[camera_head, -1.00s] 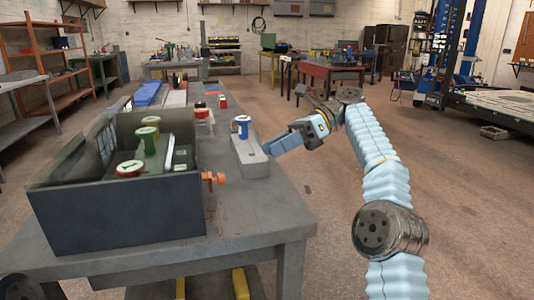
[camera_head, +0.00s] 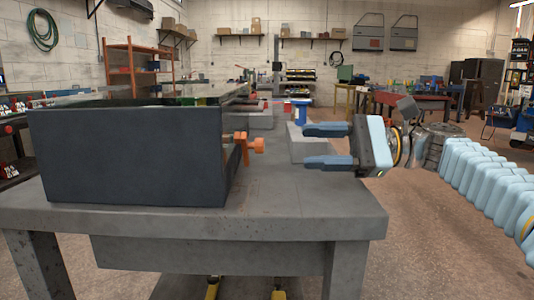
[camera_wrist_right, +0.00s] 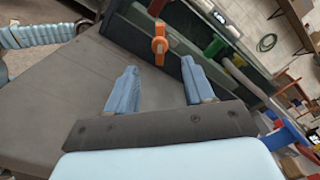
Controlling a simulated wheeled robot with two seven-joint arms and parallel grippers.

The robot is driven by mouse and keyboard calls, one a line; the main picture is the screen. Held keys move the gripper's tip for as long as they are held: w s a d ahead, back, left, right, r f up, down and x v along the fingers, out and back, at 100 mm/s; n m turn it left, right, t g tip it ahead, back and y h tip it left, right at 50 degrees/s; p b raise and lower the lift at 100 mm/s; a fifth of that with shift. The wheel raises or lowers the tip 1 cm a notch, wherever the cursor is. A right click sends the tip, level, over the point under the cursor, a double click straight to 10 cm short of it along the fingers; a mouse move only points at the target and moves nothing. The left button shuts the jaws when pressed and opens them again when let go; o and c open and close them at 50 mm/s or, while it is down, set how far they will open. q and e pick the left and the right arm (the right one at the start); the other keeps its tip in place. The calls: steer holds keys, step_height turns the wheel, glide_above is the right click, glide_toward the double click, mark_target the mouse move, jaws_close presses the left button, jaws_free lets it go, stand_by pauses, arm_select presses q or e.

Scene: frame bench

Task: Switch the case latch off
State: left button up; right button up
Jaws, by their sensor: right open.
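The dark grey case (camera_head: 130,155) stands on the workbench with its contents mostly hidden behind its near wall. The orange case latch (camera_head: 257,146) sticks out from its right side. My right gripper (camera_head: 309,146) is open and empty, to the right of the latch, with its fingers pointing left toward it and a gap between. In the right wrist view the orange latch (camera_wrist_right: 160,43) lies just beyond the open fingertips (camera_wrist_right: 160,66), roughly between them, on the case's dark wall (camera_wrist_right: 200,38). My left gripper is not in view.
A grey block (camera_head: 303,151) sits behind the right gripper's fingers, with a blue and white object (camera_head: 300,112) at its far end. The workbench top (camera_head: 300,196) is clear in front of the latch and the gripper.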

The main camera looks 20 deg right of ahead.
steer(key=x, duration=0.8)
steer(key=shift+w+a+b, duration=0.1)
steer(key=shift+a+b, duration=0.2)
steer(key=shift+b, duration=0.05)
